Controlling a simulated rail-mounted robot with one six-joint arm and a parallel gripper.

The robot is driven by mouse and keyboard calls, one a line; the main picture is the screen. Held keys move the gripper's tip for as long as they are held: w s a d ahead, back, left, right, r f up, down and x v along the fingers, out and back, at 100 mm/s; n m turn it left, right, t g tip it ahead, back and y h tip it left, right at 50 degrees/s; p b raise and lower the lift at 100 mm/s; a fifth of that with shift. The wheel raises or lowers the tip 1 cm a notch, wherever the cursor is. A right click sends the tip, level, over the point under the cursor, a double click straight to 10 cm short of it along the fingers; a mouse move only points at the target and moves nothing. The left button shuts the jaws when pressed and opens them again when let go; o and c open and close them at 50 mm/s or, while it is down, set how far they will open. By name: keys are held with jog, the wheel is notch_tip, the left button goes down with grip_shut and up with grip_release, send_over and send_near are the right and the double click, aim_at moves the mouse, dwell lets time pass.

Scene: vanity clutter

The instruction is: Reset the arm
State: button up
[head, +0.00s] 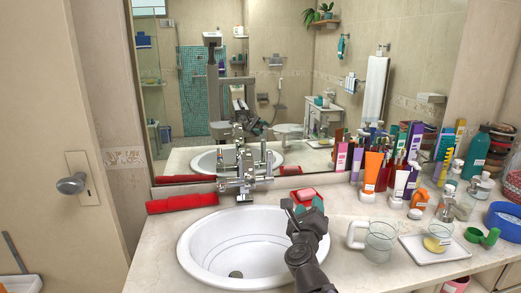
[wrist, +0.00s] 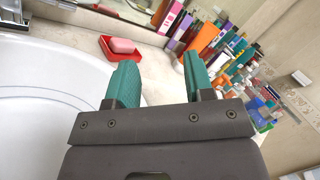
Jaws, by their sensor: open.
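My gripper (head: 302,208) is over the right rim of the white sink in the head view, with my dark arm coming up from the bottom edge. In the wrist view my gripper (wrist: 158,75) shows two teal fingers spread wide apart. Nothing is between them, so it is open and empty. A pink soap bar in a red dish (wrist: 106,46) lies beyond the left finger in the wrist view; the dish also shows behind my gripper in the head view (head: 319,199).
The white sink (head: 210,240) is left of my arm, with a chrome faucet (head: 240,172) behind it. Bottles and tubes, including an orange tube (head: 372,168), crowd the right. A glass mug (head: 380,242) and a soap tray (head: 434,249) stand right of my arm.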

jog(key=a+r+n+g+y+p, duration=0.45)
jog(key=a+n+y+p, duration=0.45)
jog(key=n, duration=0.8)
jog(key=s+d+f+n+g+h+p, duration=0.1)
jog(key=s+d+n+g+p, duration=0.3)
jog(key=s+n+g, duration=0.3)
jog(key=s+d+f+n+g+h+p, duration=0.2)
jog(key=s+d+n+g+p, duration=0.2)
jog(key=s+n+g, duration=0.3)
jog(key=s+d, duration=0.1)
jog(key=s, duration=0.2)
jog(key=shift+d+f, duration=0.15)
jog(key=shift+d, duration=0.15)
